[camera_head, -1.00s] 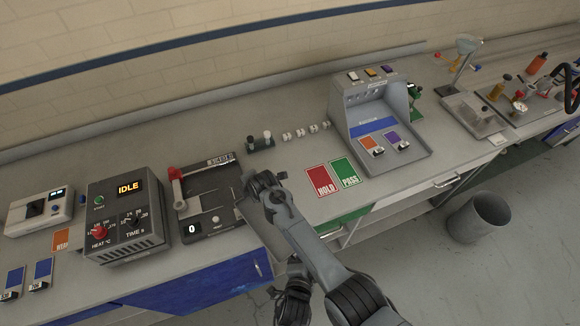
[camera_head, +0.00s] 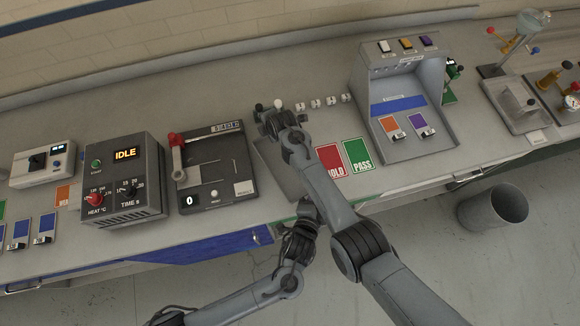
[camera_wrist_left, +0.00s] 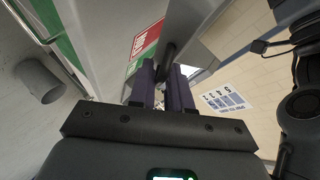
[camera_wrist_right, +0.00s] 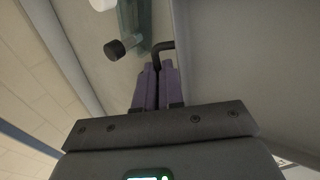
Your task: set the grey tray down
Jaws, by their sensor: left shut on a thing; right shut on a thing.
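The grey tray (camera_head: 278,172) is over the bench, between the black press with the 0 display and the HOLD card. It is partly hidden by my right arm, and I cannot tell whether it touches the bench. My right gripper (camera_wrist_right: 157,82) is shut on a dark tray handle (camera_wrist_right: 162,47); the tray's grey surface (camera_wrist_right: 245,60) fills the right of that view. My left gripper (camera_wrist_left: 167,82) is shut on another dark handle (camera_wrist_left: 168,55), beside a grey tray face (camera_wrist_left: 203,22). In the head view, the left hand is at the bench's front edge.
The press (camera_head: 213,165) stands close left of the tray. The red HOLD card (camera_head: 330,161) and green PASS card (camera_head: 358,155) lie close right, before a grey booth (camera_head: 408,85). A dark-capped bottle (camera_wrist_right: 116,49) stands near the right gripper. A bin (camera_head: 490,210) is on the floor.

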